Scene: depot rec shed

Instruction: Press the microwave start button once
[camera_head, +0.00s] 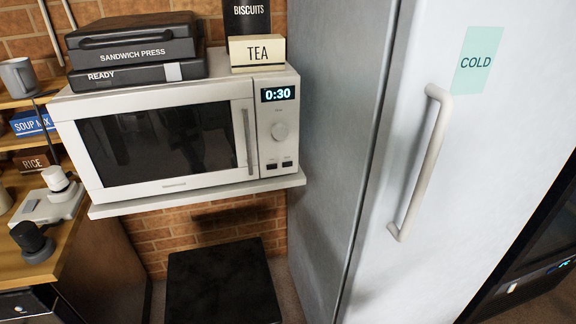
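The white microwave (180,130) sits on a wall shelf in the head view, left of the fridge. Its dark-windowed door is shut and has a vertical handle (247,140) on its right side. The display (278,93) reads 0:30. Below it are a round dial (279,131) and two small dark buttons, a left one (271,166) and a right one (287,164). The button labels are too small to read. Neither of my grippers is in view.
A sandwich press (135,45), a TEA box (257,51) and a BISCUITS box (247,15) stand on the microwave. The tall fridge (400,270), with its long handle (420,165), stands close on the right. A wooden counter (60,235) with small items is at left. The space before the microwave looks clear.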

